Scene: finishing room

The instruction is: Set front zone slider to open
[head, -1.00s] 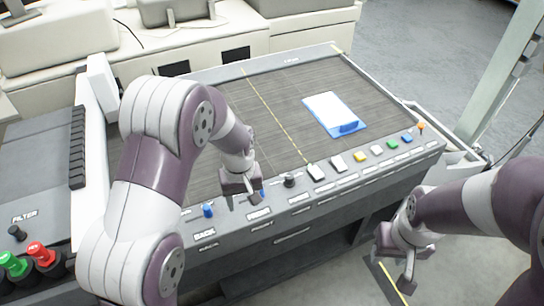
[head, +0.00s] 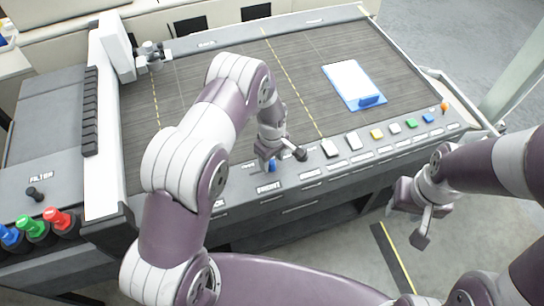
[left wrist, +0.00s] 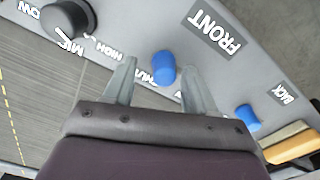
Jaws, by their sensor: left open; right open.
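The front zone slider is a blue knob beside the FRONT label (left wrist: 215,35). In the left wrist view this blue knob (left wrist: 164,68) stands between the fingertips of my left gripper (left wrist: 157,82), with a visible gap on each side. In the head view my left gripper (head: 270,150) is low over the panel edge, and the blue knob (head: 272,166) shows just beneath it. My left gripper is open. A second blue knob (left wrist: 247,117) sits by the BACK label (left wrist: 285,92). My right gripper (head: 421,222) is open and empty, in front of the table.
A dark round knob (head: 299,154) stands just right of my left gripper. Several coloured buttons, such as a yellow one (head: 376,134), line the panel rightward. Red, green and blue knobs (head: 57,217) stand at far left.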

